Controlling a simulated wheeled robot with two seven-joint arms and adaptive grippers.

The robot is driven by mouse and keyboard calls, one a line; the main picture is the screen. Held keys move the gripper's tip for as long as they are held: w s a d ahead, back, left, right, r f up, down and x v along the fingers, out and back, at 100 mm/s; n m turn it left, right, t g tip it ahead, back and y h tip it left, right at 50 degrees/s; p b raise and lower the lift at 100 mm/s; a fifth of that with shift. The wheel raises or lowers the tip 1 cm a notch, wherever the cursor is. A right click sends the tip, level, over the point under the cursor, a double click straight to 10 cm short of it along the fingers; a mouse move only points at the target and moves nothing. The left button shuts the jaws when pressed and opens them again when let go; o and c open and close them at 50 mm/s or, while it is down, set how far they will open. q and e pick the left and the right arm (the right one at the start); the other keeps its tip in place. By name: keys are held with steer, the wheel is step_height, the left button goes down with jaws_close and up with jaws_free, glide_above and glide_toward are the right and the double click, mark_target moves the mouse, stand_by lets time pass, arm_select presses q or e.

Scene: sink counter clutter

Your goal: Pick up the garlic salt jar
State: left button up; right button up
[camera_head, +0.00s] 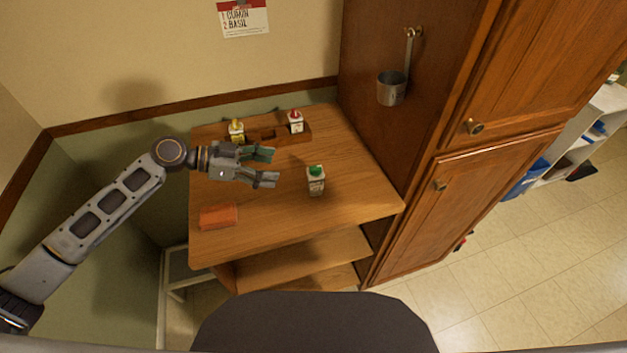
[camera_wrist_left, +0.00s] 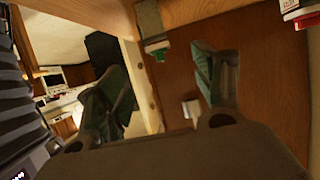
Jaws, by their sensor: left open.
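Three small white jars stand on the wooden table; their labels are too small to read, so I cannot tell which is the garlic salt. A green-capped jar (camera_head: 316,182) stands upright near the middle right. A yellow-capped jar (camera_head: 237,133) and a red-capped jar (camera_head: 296,123) stand at the back. My left gripper (camera_head: 272,167) is open and empty above the table, its fingers pointing right, apart from the green-capped jar. In the left wrist view the green-capped jar (camera_wrist_left: 156,46) shows beyond the spread fingers, and the red-capped jar (camera_wrist_left: 302,14) is at the upper right corner.
A wooden rack (camera_head: 265,135) lies between the two back jars. An orange block (camera_head: 218,216) lies at the table's front left. A tall wooden cabinet (camera_head: 400,140) with a hanging metal pot (camera_head: 391,89) bounds the right side. The table's front middle is clear.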

mark_target(309, 172)
arm_select(q)
steer(key=p+x, duration=0.1)
steer(key=x, duration=0.6)
steer(key=shift+d+p, duration=0.1)
steer(key=shift+p, duration=0.3)
steer(key=shift+w+d+f, duration=0.15)
steer(key=shift+d+f, duration=0.05)
steer(key=shift+d, duration=0.45)
arm_select(e)
step_height(309, 172, up, 2)
steer(key=shift+r, duration=0.1)
arm_select(q)
steer(key=shift+f, duration=0.1)
arm_select(e)
steer(key=shift+d, duration=0.15)
arm_select(q)
steer(key=shift+p+x, duration=1)
steer(key=shift+x, duration=0.5)
steer(key=shift+s+p+x, duration=0.2)
steer(key=shift+p+x, duration=0.1)
steer(key=shift+x, duration=0.8)
arm_select(e)
steer(key=shift+s+a+r, duration=0.1)
steer(key=shift+a+r, duration=0.05)
steer(key=shift+r, duration=0.45)
steer(key=shift+a+r, duration=0.15)
steer(key=shift+r, duration=0.4)
